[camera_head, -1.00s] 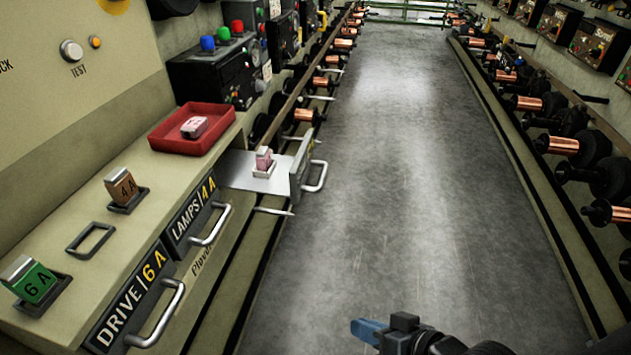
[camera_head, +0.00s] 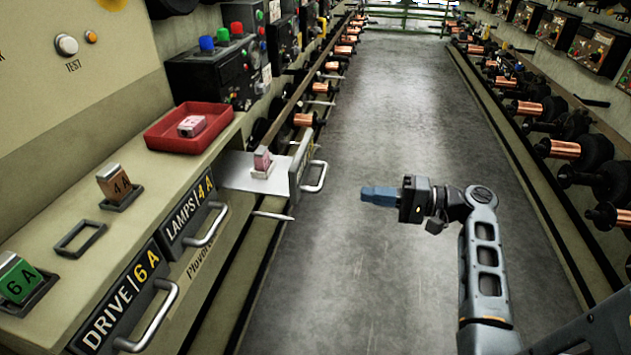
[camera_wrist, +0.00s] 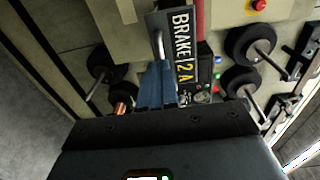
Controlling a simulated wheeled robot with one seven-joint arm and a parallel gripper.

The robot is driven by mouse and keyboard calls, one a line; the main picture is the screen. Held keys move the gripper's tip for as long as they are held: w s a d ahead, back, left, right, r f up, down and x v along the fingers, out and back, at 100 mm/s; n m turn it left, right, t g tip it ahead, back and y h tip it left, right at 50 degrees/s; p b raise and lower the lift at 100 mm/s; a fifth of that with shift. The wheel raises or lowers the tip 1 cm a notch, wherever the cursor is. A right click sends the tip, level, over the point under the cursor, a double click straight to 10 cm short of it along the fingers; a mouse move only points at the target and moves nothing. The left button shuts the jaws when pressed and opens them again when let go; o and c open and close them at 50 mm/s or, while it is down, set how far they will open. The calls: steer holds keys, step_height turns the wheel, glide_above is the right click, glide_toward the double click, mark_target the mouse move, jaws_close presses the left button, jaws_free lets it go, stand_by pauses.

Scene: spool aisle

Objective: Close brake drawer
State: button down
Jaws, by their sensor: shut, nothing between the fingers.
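The brake drawer (camera_head: 238,172) is pulled out from the cabinet on the left, with a pink fuse block (camera_head: 262,161) in a holder inside it. Its front (camera_head: 301,160) has a metal bar handle (camera_head: 315,177) facing the aisle. In the wrist view the drawer front (camera_wrist: 181,48) shows the label BRAKE 2 A, and its handle (camera_wrist: 158,44) shows beside the label. My gripper (camera_head: 364,195) is shut and empty, with blue fingers pointing left toward the drawer, apart from the handle. The fingers (camera_wrist: 156,86) point at the drawer front in the wrist view.
The LAMPS drawer (camera_head: 188,217) and DRIVE drawer (camera_head: 124,299) are shut, their handles sticking out. A red tray (camera_head: 160,136) with a pink block (camera_head: 192,126) sits on the cabinet. Spools (camera_head: 560,148) line the right side. The aisle floor (camera_head: 370,110) is clear.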

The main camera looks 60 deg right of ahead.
steer(key=d+r, duration=0.1)
steer(key=r, duration=0.1)
steer(key=p, duration=0.1)
glide_toward(273, 184)
step_height(273, 184, up, 3)
steer(key=shift+d+f+t+y, duration=0.1)
steer(key=shift+f+t+y, duration=0.15)
steer(key=shift+t+y, duration=0.05)
steer(key=b+x, duration=0.3)
steer(key=x, duration=1.4)
steer(key=shift+w+f+b, duration=0.1)
steer(key=shift+b, duration=0.25)
steer(key=shift+w+a, duration=0.3)
steer(key=shift+w, duration=0.25)
steer(key=shift+a+r, duration=0.1)
steer(key=shift+r, duration=0.15)
steer(key=v, duration=0.8)
steer(key=shift+s+f, duration=0.2)
